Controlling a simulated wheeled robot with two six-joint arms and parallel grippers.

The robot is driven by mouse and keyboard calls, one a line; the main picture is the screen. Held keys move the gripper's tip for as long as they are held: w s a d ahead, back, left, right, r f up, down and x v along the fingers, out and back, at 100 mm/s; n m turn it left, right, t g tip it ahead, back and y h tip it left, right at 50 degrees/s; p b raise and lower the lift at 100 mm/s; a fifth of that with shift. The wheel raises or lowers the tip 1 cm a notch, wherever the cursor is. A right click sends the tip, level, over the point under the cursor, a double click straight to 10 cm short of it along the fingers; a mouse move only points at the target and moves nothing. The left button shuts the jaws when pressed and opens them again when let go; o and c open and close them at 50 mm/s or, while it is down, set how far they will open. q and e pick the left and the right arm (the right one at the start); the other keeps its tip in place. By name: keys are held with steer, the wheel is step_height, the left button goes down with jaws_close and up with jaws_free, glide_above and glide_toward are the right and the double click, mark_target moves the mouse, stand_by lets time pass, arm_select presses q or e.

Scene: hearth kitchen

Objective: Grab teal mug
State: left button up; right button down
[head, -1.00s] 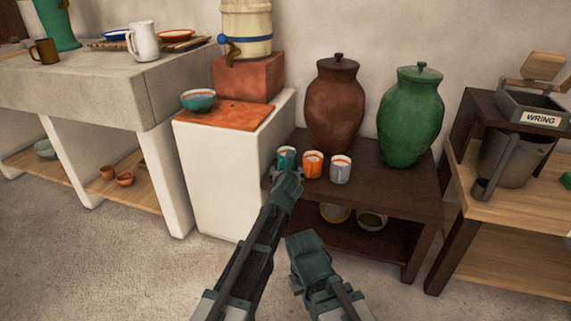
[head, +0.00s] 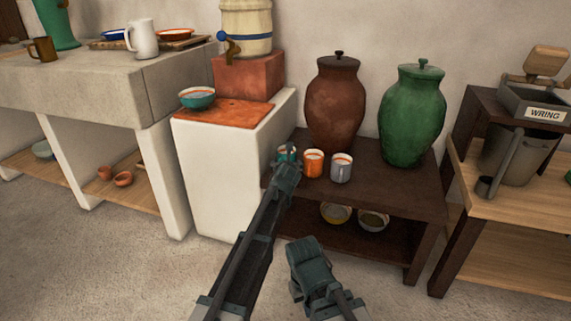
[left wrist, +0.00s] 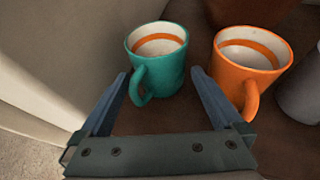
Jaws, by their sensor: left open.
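The teal mug (head: 287,152) stands upright at the left end of the dark wooden table, partly hidden behind my left gripper in the head view. In the left wrist view the teal mug (left wrist: 160,62) is just beyond the fingertips, its handle turned toward the gripper. My left gripper (left wrist: 158,82) is open, with its two fingers apart and nothing between them. In the head view my left gripper (head: 286,168) is at the table's left front edge. My right gripper (head: 305,248) is low in front of the table; its fingers cannot be made out.
An orange mug (head: 314,163) stands close right of the teal one, then a grey mug (head: 341,168). A brown jar (head: 334,105) and a green jar (head: 411,118) stand behind. A white block (head: 215,175) rises just left of the dark table (head: 400,195).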

arm_select(q)
steer(key=b+x, duration=0.1)
steer(key=x, duration=0.4)
steer(key=shift+r, duration=0.1)
steer(key=shift+r, duration=0.1)
steer(key=shift+c, duration=0.2)
steer(key=c, duration=1.1)
steer(key=shift+r+p, duration=0.4)
steer(key=shift+r, duration=0.15)
step_height(320, 180, up, 3)
steer(key=p, duration=0.3)
steer(key=shift+r, duration=0.1)
steer(key=s+a, duration=0.2)
steer(key=s, duration=0.3)
steer(key=s+a, duration=0.2)
steer(key=s, duration=0.2)
steer(key=s+a, duration=0.2)
steer(key=s, duration=0.3)
steer(key=shift+s+a+r+p, duration=0.35)
steer(key=shift+a+p, duration=0.05)
